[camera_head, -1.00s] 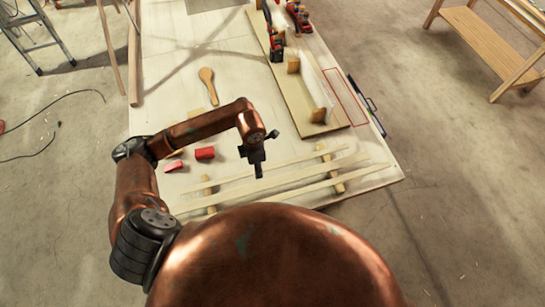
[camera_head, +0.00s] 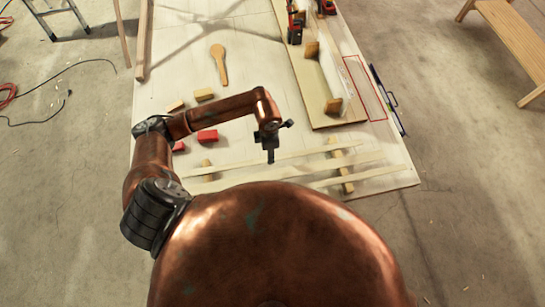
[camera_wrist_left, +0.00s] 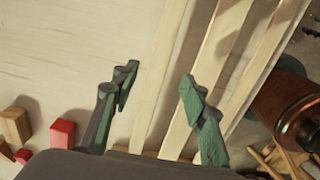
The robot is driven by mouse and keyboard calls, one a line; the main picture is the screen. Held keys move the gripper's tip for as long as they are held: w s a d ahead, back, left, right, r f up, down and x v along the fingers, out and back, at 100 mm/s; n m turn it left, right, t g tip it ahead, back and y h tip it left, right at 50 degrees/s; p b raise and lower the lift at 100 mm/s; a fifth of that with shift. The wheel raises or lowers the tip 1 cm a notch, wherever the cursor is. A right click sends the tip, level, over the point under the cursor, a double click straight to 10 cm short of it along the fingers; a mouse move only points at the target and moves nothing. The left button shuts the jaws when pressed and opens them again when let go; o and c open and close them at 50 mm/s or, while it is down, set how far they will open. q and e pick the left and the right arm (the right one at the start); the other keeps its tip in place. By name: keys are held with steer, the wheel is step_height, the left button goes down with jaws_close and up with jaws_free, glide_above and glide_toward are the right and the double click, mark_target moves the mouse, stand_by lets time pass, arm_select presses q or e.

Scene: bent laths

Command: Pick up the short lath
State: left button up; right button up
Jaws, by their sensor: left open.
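Several pale laths lie side by side across the near part of the table, resting on wooden spacers. The farthest one looks the shortest, so I take it as the short lath (camera_head: 318,151); it also shows in the left wrist view (camera_wrist_left: 166,45). My left gripper (camera_head: 270,158) points down over this lath. In the left wrist view its open, empty fingers (camera_wrist_left: 158,76) stand on either side of the lath's line. I cannot tell how high they are above it. My bulky body hides the near laths in part. My right gripper is not in view.
Longer laths (camera_head: 365,158) lie just nearer, over a spacer (camera_head: 342,172). Red blocks (camera_head: 207,136) and wooden blocks (camera_head: 204,94) lie left of the gripper. A wooden paddle (camera_head: 219,66) lies farther back. A board (camera_head: 312,92) with upright blocks and a red outline (camera_head: 378,92) are at the right.

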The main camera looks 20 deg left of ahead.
arm_select(q)
steer(key=shift+a+f+p, duration=0.1)
steer(key=shift+f+p, duration=0.55)
steer(key=shift+f, duration=1.5)
steer(key=shift+c, duration=0.3)
jaws_close()
